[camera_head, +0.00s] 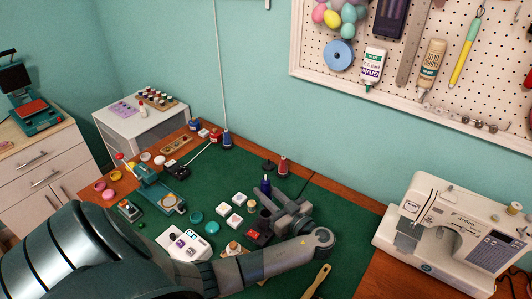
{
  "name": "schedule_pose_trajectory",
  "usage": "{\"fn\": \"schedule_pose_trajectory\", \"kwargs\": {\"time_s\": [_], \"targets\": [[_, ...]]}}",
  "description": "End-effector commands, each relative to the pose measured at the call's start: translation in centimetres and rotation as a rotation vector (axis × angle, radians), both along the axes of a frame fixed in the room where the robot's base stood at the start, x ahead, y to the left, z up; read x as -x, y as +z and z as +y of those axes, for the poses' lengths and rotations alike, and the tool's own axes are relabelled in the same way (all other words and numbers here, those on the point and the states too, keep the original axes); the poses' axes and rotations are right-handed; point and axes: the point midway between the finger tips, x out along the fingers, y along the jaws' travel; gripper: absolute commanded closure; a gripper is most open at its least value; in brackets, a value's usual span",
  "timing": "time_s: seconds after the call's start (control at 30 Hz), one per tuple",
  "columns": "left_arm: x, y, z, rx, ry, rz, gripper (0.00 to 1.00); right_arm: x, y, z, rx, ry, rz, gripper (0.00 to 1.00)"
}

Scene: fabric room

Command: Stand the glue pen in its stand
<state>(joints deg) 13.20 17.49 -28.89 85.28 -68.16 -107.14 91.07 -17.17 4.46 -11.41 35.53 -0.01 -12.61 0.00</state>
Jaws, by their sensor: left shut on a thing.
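My left gripper (272,205) is shut, low over the green mat right of centre. A small dark blue upright thing (265,186), which looks like the glue pen, shows at its fingers; the fingers partly hide its lower part. A small dark base (268,165) just behind it may be the stand, but it is too small to be sure. My right gripper is not in view.
A sewing machine (450,235) stands at right. A pegboard (400,75) hangs behind.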

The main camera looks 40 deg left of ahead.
Motion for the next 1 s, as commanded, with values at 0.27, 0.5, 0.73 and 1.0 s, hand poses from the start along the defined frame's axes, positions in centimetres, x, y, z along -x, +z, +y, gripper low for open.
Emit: {"fn": "schedule_pose_trajectory", "kwargs": {"time_s": [0.27, 0.5, 0.73, 1.0], "targets": [[0.0, -1.3, 0.0, 0.000, -0.001, 0.000, 0.96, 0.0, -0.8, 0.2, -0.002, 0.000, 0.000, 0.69], [0.0, -2.5, 0.0, -0.001, 0.000, 0.001, 0.96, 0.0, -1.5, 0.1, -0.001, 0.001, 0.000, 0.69], [0.0, -3.6, 0.0, -0.001, 0.000, 0.000, 0.96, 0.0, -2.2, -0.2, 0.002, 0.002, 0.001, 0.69], [0.0, -5.0, 0.0, 0.000, 0.000, 0.001, 0.96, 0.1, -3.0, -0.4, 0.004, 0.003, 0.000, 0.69]]}}
